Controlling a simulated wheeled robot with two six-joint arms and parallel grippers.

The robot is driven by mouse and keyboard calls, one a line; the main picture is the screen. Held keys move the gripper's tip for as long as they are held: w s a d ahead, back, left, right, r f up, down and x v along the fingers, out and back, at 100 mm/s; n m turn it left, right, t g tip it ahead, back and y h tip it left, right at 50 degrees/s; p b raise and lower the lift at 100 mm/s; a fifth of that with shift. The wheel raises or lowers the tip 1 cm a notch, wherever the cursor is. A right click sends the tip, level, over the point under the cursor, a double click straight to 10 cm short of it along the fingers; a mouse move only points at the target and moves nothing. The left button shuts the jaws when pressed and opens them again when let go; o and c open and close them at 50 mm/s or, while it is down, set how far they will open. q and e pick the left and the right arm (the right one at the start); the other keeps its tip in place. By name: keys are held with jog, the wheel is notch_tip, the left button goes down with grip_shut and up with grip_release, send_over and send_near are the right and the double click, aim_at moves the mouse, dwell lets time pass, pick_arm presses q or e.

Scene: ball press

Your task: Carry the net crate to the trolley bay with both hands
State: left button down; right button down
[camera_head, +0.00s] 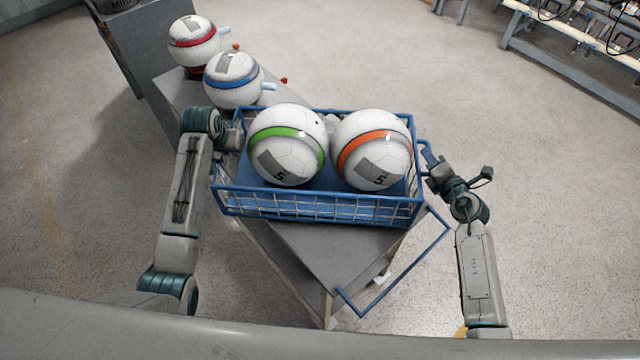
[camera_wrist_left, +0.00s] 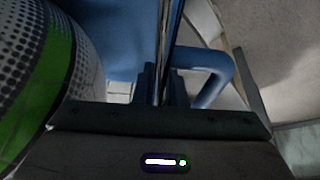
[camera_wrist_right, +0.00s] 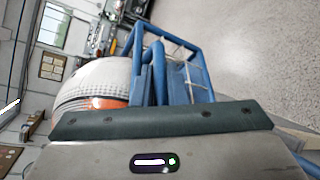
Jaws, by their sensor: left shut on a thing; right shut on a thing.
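The blue net crate (camera_head: 318,206) has wire sides and sits at the middle of the head view, over the grey trolley top. It holds a green-striped ball (camera_head: 287,145) and an orange-striped ball (camera_head: 372,149) side by side. My left gripper (camera_head: 236,137) is shut on the crate's left end; in the left wrist view its fingers (camera_wrist_left: 160,88) close on a blue bar. My right gripper (camera_head: 430,165) is shut on the crate's right end; in the right wrist view its fingers (camera_wrist_right: 153,85) meet at the blue frame. Whether the crate touches the surface below is unclear.
A red-striped ball (camera_head: 193,42) and a blue-striped ball (camera_head: 233,80) rest on the grey surface behind. A rack (camera_head: 570,60) stands at the far right. Open floor lies right.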

pick_arm(q)
jog(key=shift+f+b, duration=0.6)
pick_arm(e)
jog(key=shift+f, duration=0.6)
pick_arm(q)
jog(key=c, duration=1.5)
grip_release()
pick_arm(e)
jog(key=c, duration=1.5)
grip_release()
jog(key=shift+f, duration=0.1)
pick_arm(q)
jog(key=shift+s, duration=0.15)
pick_arm(e)
jog(key=shift+o, duration=0.2)
jog(key=shift+s, duration=0.15)
pick_arm(q)
jog(key=shift+r, duration=0.15)
jog(key=v, duration=1.1)
jog(key=shift+s+r, duration=0.2)
jog(key=shift+r, duration=0.1)
pick_arm(e)
jog(key=v, duration=1.2)
